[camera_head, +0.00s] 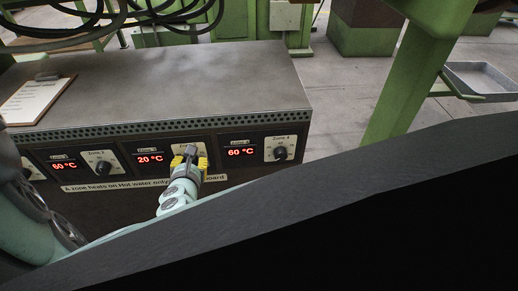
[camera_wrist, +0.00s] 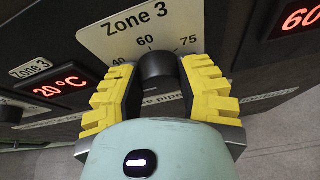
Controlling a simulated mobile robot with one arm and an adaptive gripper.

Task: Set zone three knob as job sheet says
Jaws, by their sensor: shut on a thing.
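The zone three knob (camera_wrist: 158,68) is a black knob below a cream plate (camera_wrist: 120,28) marked "Zone 3", with 40, 60 and 75 readable around it. My gripper (camera_wrist: 160,85) has its yellow-padded fingers closed around the knob's two sides. In the head view my gripper (camera_head: 189,160) reaches the control panel and covers the knob. The zone three display (camera_head: 150,159) reads 20 °C in red. The job sheet (camera_head: 37,99) lies on a clipboard on top of the metal cabinet at the left; its text is too small to read. The knob's pointer is not clearly visible.
The zone four display (camera_head: 240,152) reads 60 °C, with its knob (camera_head: 280,153) to the right. The zone two knob (camera_head: 103,167) is to the left, by another 60 °C display (camera_head: 63,166). A green post (camera_head: 405,85) and a metal tray (camera_head: 483,80) stand right of the cabinet.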

